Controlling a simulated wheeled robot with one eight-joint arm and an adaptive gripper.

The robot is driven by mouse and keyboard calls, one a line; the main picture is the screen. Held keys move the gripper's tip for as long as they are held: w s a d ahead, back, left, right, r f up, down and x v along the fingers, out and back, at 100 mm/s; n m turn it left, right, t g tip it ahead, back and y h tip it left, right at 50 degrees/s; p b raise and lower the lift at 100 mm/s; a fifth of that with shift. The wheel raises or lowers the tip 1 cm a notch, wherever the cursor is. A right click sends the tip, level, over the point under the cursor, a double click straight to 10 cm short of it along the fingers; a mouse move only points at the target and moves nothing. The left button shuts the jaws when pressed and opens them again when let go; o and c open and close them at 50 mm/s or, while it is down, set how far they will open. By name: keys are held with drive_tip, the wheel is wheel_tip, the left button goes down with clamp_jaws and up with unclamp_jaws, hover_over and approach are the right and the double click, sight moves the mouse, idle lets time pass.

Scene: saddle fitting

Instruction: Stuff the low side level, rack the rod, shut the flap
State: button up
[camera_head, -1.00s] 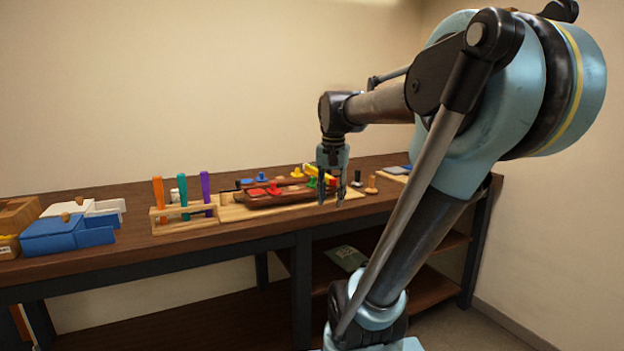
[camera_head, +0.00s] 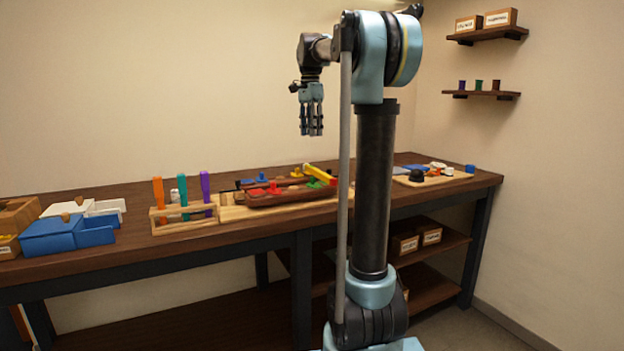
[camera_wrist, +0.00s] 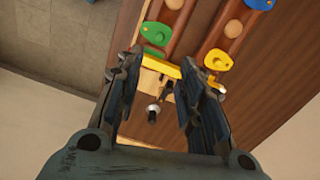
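My gripper (camera_head: 312,132) hangs fingers down, high above the bench, with nothing visible in it. In the wrist view my gripper (camera_wrist: 158,78) has its fingers apart. Below it lies a long brown fitting (camera_head: 290,196) on a light wooden board (camera_head: 234,213), with red, green and yellow tabs along it. A yellow bar (camera_head: 320,174) slants up at its right end; it shows beyond my fingers in the wrist view (camera_wrist: 162,67). Orange (camera_head: 159,199), teal (camera_head: 183,194) and purple (camera_head: 205,190) rods stand in a wooden rack (camera_head: 180,229). I cannot tell which side is low.
A blue box (camera_head: 52,238) and a white box (camera_head: 103,208) stand at the left. A board with a black item (camera_head: 416,175) lies at the right end of the bench (camera_head: 120,257). Wall shelves (camera_head: 482,95) hold small coloured items. My arm hides part of the bench.

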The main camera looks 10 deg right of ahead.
sight(314, 182)
drive_tip(key=f, duration=1.7)
drive_tip(key=shift+s+d+f, duration=0.2)
drive_tip(key=shift+s, duration=0.1)
clamp_jaws()
